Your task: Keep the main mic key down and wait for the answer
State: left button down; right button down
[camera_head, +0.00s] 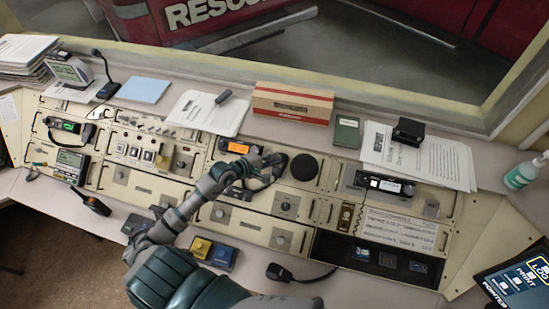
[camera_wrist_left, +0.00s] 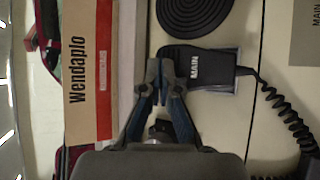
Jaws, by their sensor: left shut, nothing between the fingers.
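The black main mic (camera_wrist_left: 200,66), marked MAIN, lies in its holder on the cream console, below the round ribbed speaker in the left wrist view. Its coiled cord runs off to the right. My left gripper (camera_wrist_left: 160,72) is shut and empty, its fingertips at the mic's left end. Whether they press the key, I cannot tell; the fingertips cover that spot. In the head view my left gripper (camera_head: 266,160) is at the console's middle, just left of the round black speaker (camera_head: 305,167). My right gripper is not in view.
An orange-lit radio (camera_head: 238,147) is left of the gripper. A red and tan box (camera_head: 292,102) stands behind it on the ledge. Another hand mic (camera_head: 278,272) lies at the front edge with its cord. Papers (camera_head: 205,112) and a black block (camera_head: 408,131) are on the ledge.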

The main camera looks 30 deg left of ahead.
pick_arm(q)
jog(key=shift+d+f, duration=0.1)
jog(key=shift+d, duration=0.1)
jog(key=shift+w+a+f, duration=0.1)
jog(key=shift+w+a, duration=0.05)
jog(key=shift+a, duration=0.1)
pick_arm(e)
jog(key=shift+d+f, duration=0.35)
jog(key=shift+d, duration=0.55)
pick_arm(q)
jog(key=shift+a, duration=0.15)
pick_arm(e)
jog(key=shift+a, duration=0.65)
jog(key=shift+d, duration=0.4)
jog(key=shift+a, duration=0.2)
